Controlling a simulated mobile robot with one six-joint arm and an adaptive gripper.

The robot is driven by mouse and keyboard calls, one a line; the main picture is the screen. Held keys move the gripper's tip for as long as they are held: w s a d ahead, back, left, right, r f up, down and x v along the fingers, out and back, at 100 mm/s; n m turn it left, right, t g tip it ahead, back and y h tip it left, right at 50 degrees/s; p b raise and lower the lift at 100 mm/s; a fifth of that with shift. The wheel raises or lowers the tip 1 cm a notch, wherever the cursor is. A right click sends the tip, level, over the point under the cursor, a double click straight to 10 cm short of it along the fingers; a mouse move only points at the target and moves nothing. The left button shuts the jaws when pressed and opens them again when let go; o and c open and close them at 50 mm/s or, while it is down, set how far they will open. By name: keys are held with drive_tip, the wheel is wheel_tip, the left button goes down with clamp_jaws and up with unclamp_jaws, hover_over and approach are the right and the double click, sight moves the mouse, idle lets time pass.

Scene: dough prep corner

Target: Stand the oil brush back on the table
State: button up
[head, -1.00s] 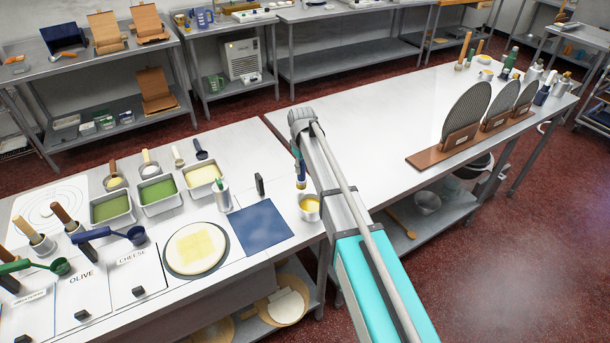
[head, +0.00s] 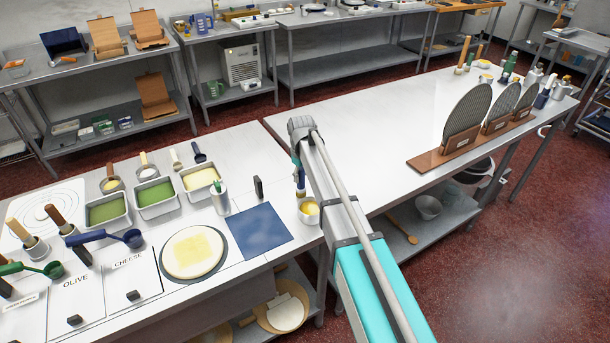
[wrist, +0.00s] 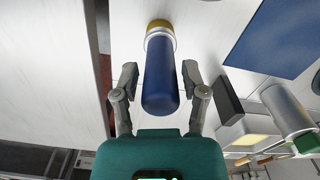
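The oil brush, with a dark blue handle (wrist: 160,85) and a gold band (wrist: 159,24), is upright, with its handle end towards the wrist camera. In the head view the brush (head: 300,182) shows just behind the small oil pot (head: 308,212), which hides part of what is below. My gripper (wrist: 160,78) has its fingers on both sides of the handle, with a narrow gap showing on each side. In the head view my arm hides most of the gripper. Whether the brush's lower end touches the table is unclear.
A blue square mat (head: 258,230) and a dough round (head: 193,252) lie left of the pot. A dark upright block (head: 258,188) and a grey container (head: 220,200) stand close by. The long table (head: 390,130) to the right has wide clear room.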

drive_tip(key=shift+o, duration=0.4)
drive_tip(key=shift+r, duration=0.2)
wheel_tip(320, 180, up, 12)
drive_tip(key=p, duration=1.2)
idle(0.7)
drive_tip(key=shift+s, duration=0.1)
drive_tip(key=s+d+m, duration=0.9)
drive_tip(key=s+d, duration=1.4)
drive_tip(key=s, duration=0.2)
drive_tip(key=shift+s+d+m, duration=0.35)
drive_tip(key=shift+d+m, duration=0.05)
